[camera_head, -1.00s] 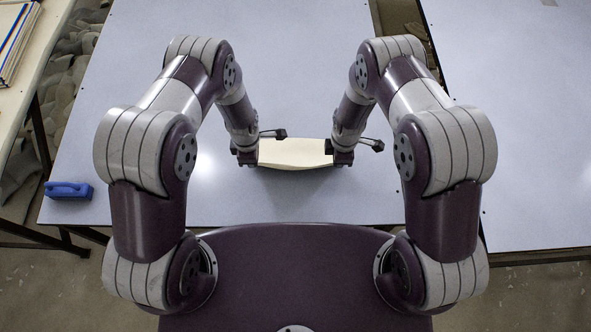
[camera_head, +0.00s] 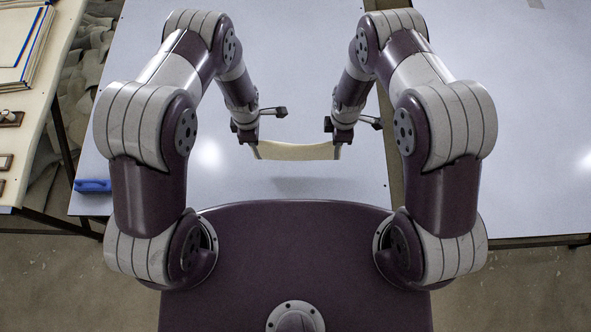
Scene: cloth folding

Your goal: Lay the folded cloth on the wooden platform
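The cream folded cloth (camera_head: 296,152) hangs as a narrow strip between my two grippers, sagging slightly in the middle. A faint shadow lies on the table below it, so it is clear of the surface. My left gripper (camera_head: 256,153) is shut on its left end. My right gripper (camera_head: 337,152) is shut on its right end. The fingertips are small and partly covered by the cloth. I cannot pick out the wooden platform with certainty; small brown wooden pieces (camera_head: 10,119) show on the left table.
The grey-blue table (camera_head: 300,60) under the cloth is mostly bare. A blue handled block (camera_head: 93,186) sits at its front left corner. The cream left table (camera_head: 40,115) holds stacked boards (camera_head: 18,45). Another grey-blue table (camera_head: 520,120) stands at right, beyond a narrow gap.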

